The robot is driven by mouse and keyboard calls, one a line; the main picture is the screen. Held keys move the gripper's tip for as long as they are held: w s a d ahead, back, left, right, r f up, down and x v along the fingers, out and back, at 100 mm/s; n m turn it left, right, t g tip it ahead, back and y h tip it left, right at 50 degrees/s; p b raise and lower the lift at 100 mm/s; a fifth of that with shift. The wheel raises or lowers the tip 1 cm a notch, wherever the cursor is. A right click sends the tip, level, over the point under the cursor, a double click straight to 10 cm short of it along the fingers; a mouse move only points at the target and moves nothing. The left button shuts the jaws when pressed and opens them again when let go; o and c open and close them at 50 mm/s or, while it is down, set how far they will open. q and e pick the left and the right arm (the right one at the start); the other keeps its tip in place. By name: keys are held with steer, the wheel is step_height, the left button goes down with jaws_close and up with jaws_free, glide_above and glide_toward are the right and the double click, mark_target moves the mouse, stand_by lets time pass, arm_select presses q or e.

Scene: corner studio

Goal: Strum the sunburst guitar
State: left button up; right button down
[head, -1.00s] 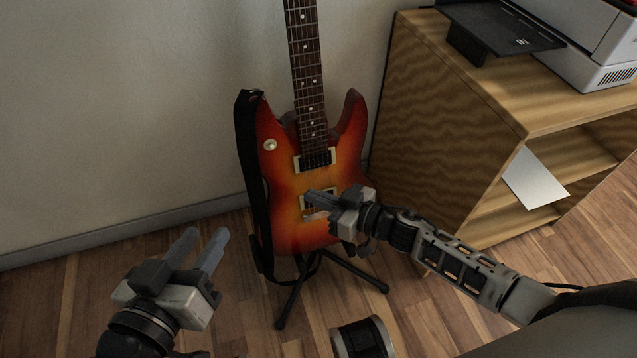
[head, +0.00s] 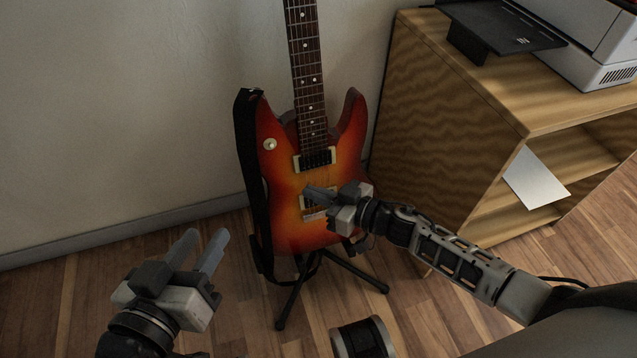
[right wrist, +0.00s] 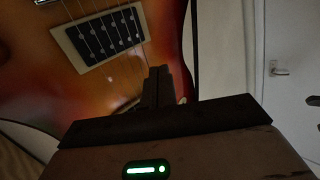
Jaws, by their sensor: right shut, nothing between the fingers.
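The sunburst guitar (head: 285,208) stands upright on a black floor stand (head: 292,291), with a dark strap (head: 250,170) hanging at its left edge. Its strings run down over the pickups to the bridge. My right gripper (head: 309,192) is shut and empty in front of the lower body, over the lower pickup and strings. In the right wrist view the closed fingers (right wrist: 157,80) point at the strings beside the bridge pickup (right wrist: 100,38); whether they touch a string I cannot tell. My left gripper (head: 205,244) is open and empty, low at the left, apart from the guitar.
A wooden shelf unit (head: 440,120) stands close to the right of the guitar, with a printer (head: 590,45) on top and white paper (head: 535,178) on a shelf. The wall (head: 120,110) is close behind. The floor at the left is clear.

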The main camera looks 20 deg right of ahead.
mark_target(321, 183)
steer(key=shift+w+f, duration=0.1)
steer(key=shift+w, duration=0.2)
steer(key=shift+d, duration=0.1)
steer(key=shift+w+d, duration=0.1)
steer(key=shift+d, duration=1.95)
steer(key=d, duration=0.3)
steer(key=shift+d, duration=0.3)
